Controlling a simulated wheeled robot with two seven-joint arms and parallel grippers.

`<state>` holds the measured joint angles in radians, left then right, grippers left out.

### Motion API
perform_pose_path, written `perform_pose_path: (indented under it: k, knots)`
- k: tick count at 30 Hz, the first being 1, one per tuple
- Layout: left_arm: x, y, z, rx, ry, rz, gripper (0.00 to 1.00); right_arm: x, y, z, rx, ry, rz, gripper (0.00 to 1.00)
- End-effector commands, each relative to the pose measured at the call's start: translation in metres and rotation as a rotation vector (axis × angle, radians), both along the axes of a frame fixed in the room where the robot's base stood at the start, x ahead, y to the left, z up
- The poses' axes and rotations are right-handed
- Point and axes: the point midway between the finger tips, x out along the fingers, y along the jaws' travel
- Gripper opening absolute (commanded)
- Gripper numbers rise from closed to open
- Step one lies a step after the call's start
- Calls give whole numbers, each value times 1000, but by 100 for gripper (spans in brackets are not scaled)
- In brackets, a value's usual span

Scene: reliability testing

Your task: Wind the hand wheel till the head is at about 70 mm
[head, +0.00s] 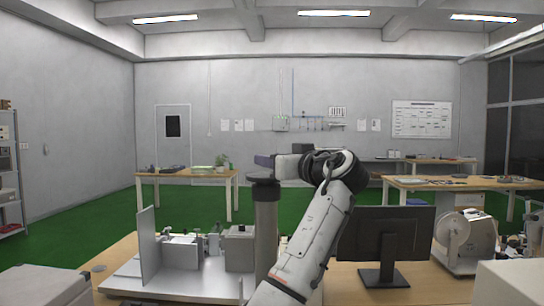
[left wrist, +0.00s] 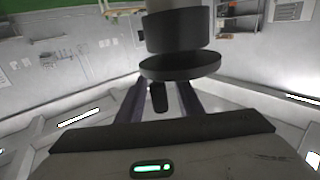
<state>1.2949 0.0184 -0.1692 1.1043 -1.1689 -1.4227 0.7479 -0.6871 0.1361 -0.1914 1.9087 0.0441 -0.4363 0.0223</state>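A grey column (head: 266,235) stands at the front of my bench with a dark round hand wheel (head: 263,181) on top. In the left wrist view, which is upside down, the wheel's black disc (left wrist: 180,66) fills the upper middle. A short black handle (left wrist: 158,98) sticks out from the disc. My left gripper (head: 266,160) is level just above the wheel, pointing left. Its two dark fingers (left wrist: 158,92) stand on either side of the handle, with a gap visible on both sides. A scale or reading of the head's height cannot be made out. My right gripper is not in view.
A metal fixture (head: 190,283) with an upright plate and blocks stands left of the column. A black monitor (head: 385,235) and a grey machine (head: 465,240) stand to the right. A grey box (head: 45,285) is at the front left. Other tables stand further back.

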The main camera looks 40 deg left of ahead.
Motion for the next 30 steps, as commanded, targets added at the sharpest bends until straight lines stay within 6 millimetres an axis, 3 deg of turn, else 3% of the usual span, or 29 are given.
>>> perform_pose_path:
  k: [9, 15, 23, 30]
  knots:
    - [1, 3, 0, 0, -1, 0, 33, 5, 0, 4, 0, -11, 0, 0]
    - [1, 3, 0, 0, -1, 0, 0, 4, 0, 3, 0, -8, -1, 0]
    - [1, 2, -1, -1, -2, -14, 0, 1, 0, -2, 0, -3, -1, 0]
    - [1, -1, -4, -2, -7, -112, 0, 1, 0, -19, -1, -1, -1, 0]
